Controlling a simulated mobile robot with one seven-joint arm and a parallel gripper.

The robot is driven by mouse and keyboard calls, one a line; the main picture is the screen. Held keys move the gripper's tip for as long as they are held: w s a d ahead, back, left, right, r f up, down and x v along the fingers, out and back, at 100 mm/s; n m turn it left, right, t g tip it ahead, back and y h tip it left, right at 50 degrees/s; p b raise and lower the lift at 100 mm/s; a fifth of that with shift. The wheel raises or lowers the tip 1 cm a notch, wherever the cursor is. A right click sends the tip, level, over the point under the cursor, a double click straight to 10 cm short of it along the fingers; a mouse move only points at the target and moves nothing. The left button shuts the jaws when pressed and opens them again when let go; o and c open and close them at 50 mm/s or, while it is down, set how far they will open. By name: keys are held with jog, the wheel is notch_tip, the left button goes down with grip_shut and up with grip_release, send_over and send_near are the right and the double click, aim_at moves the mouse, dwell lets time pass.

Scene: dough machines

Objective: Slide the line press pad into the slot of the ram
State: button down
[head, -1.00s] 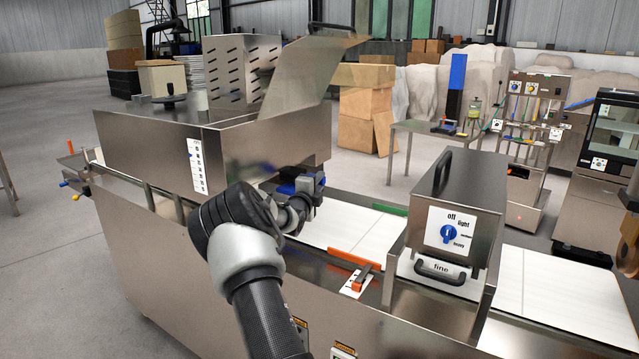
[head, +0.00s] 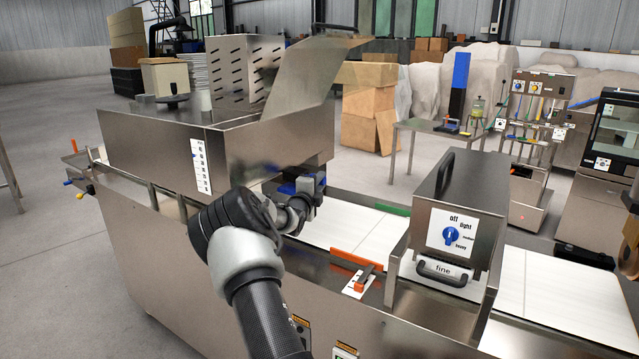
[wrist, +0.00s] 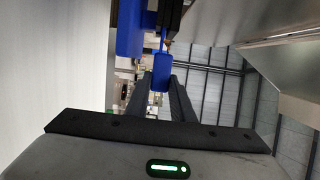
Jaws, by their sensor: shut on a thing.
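My gripper (head: 309,192) is beside the open underside of the steel hopper housing, above the white belt. In the wrist view my gripper's two dark fingers (wrist: 160,76) are shut on a small blue grip. I take this for part of the line press pad (wrist: 160,71), joined by a thin blue stem to blue parts (wrist: 130,28) above it. A blue part (head: 287,188) also shows left of my gripper in the head view. Black parts (wrist: 170,18) are close to the stem's top. The ram's slot cannot be made out, and I cannot tell whether the pad touches it.
The steel hopper housing (head: 165,150) with its raised lid stands to the left. The white belt (head: 345,226) runs right to a steel unit with a blue dial (head: 451,234).

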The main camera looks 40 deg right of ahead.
jog(key=shift+w, duration=0.15)
dwell(0.5)
jog(key=shift+w+a+p, duration=0.15)
jog(key=shift+w+p, duration=0.2)
jog(key=shift+p, duration=0.15)
jog(key=c, duration=1.5)
grip_release()
jog(key=shift+o, duration=0.2)
jog(key=s+d, duration=0.3)
jog(key=s, duration=0.9)
jog(key=shift+s+d+p, duration=0.2)
jog(key=shift+d+p, duration=0.15)
jog(key=shift+d, duration=0.05)
